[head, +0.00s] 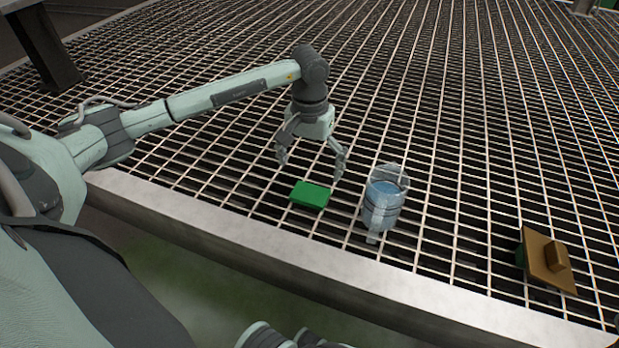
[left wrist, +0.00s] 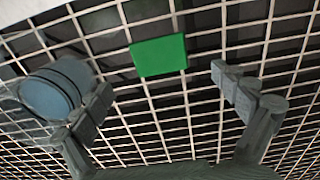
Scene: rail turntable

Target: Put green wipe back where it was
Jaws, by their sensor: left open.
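The green wipe (head: 310,195) is a flat green block lying on the metal grating near its front edge. In the left wrist view the wipe (left wrist: 159,55) lies ahead of the fingers, clear of both. My left gripper (head: 311,166) is open and empty above the grating, just behind the wipe in the head view. In the left wrist view its fingers (left wrist: 166,88) are spread wide apart.
A clear container with blue contents (head: 384,198) stands close to the right of the wipe. It also shows beside one finger in the left wrist view (left wrist: 55,92). A brown block-like object with a handle (head: 548,262) lies far right. The grating's pale front rim (head: 240,236) borders a drop.

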